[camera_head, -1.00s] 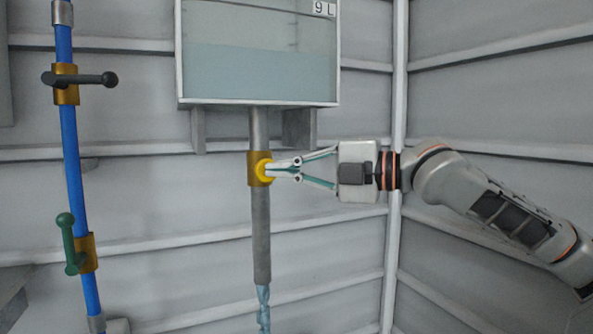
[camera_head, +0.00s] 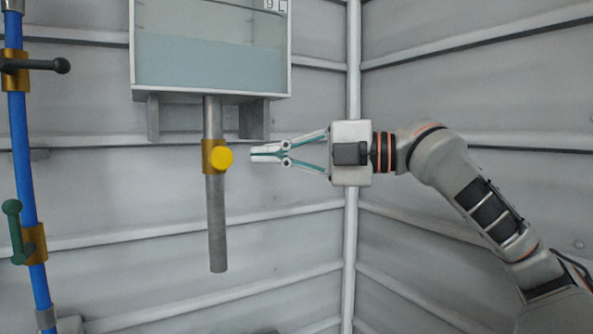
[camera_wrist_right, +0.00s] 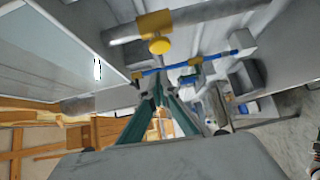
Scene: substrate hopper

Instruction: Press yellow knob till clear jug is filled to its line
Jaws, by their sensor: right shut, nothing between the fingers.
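The yellow knob (camera_head: 222,158) sits on a brass valve body (camera_head: 208,157) on the grey outlet pipe (camera_head: 216,225) under the hopper. The knob also shows in the right wrist view (camera_wrist_right: 159,46). My right gripper (camera_head: 254,153) is shut and empty, a short gap to the right of the knob and not touching it. Nothing flows from the pipe's lower end. The hopper tank (camera_head: 210,88) holds pale blue contents behind a clear front, with a "9 L" label at its upper right. The clear jug cannot be made out in these views. My left gripper is not in view.
A blue pipe (camera_head: 22,150) at the left carries a black-handled valve (camera_head: 40,64) and a green-handled valve (camera_head: 14,225). Ribbed grey walls meet in a corner (camera_head: 352,240) behind my right arm. Room below my right gripper is clear.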

